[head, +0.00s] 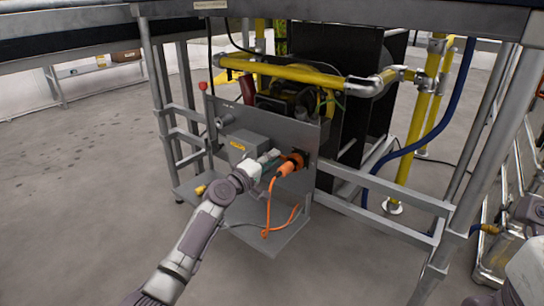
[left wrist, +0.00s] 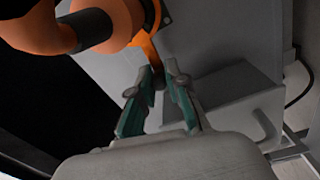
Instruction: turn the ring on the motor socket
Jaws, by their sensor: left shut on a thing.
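The motor socket (head: 295,157) is an orange and dark fitting on the front of a grey metal panel (head: 312,135). An orange plug (head: 284,169) with an orange cable sits at it. My left gripper (head: 272,157) reaches it from the left. In the left wrist view, the green-padded fingers (left wrist: 160,76) close at their tips on a narrow orange part of the ring (left wrist: 148,46). The contact is partly hidden by the fingers. The plug's thick orange body and cable (left wrist: 45,25) fill the upper left there. My right gripper does not show.
A grey box (head: 243,145) with a yellow label is on the panel, left of my gripper. A low shelf (head: 270,232) lies below, with loose cable on it. Metal frame legs and rails, yellow pipes (head: 300,73) and a blue hose (head: 450,100) surround the place.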

